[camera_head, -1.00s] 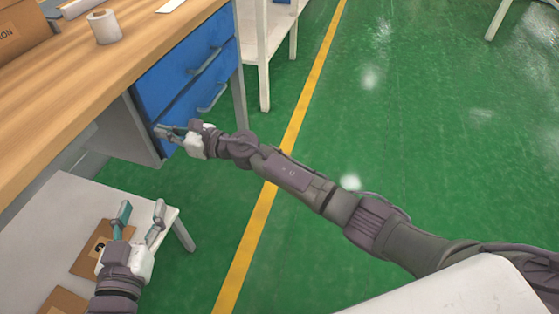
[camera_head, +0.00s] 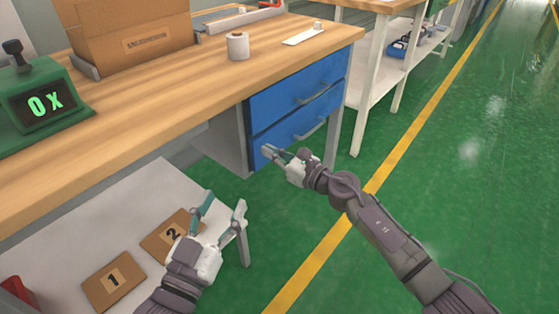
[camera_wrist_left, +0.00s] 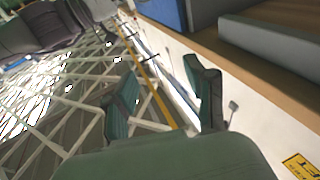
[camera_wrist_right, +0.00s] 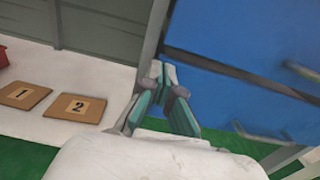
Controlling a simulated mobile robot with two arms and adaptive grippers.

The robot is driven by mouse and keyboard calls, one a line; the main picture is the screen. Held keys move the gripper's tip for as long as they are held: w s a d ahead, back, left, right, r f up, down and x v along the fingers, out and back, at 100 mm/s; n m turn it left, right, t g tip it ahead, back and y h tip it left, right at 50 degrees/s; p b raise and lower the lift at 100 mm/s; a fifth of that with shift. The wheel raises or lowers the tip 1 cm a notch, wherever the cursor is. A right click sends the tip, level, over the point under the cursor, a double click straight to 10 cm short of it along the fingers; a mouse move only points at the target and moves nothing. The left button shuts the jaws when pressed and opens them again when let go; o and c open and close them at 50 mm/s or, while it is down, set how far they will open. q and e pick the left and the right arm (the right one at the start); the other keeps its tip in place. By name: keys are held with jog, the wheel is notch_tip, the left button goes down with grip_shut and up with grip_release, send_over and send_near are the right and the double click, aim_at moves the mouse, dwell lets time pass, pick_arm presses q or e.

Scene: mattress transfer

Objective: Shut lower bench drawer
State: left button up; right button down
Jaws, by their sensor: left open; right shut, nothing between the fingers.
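The lower bench drawer (camera_head: 292,128) is a blue front with a grey handle (camera_head: 311,129), under the upper blue drawer (camera_head: 285,96). In the head view the two fronts look about level; I cannot tell if a small gap remains. My right gripper (camera_head: 268,153) is shut and empty, its fingertips at the lower left part of the lower drawer front. The right wrist view shows its fingers (camera_wrist_right: 163,85) close to the blue lower front (camera_wrist_right: 215,98); contact is unclear. My left gripper (camera_head: 222,208) is open and empty above the low white table.
The wooden bench top (camera_head: 150,95) holds a cardboard box (camera_head: 130,25), a white roll (camera_head: 238,46) and a green scale (camera_head: 38,103). The low white table (camera_head: 60,250) bears cards 1 (camera_head: 113,282) and 2 (camera_head: 172,236). Green floor (camera_head: 480,200) is clear to the right.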

pick_arm(q)
notch_tip(320, 180, down, 7)
jog(key=a+g+y+p, duration=0.1)
jog(key=g, duration=0.3)
jog(key=shift+s+g+p, duration=0.4)
pick_arm(e)
jog(key=v, duration=1)
jog(key=shift+d, duration=0.2)
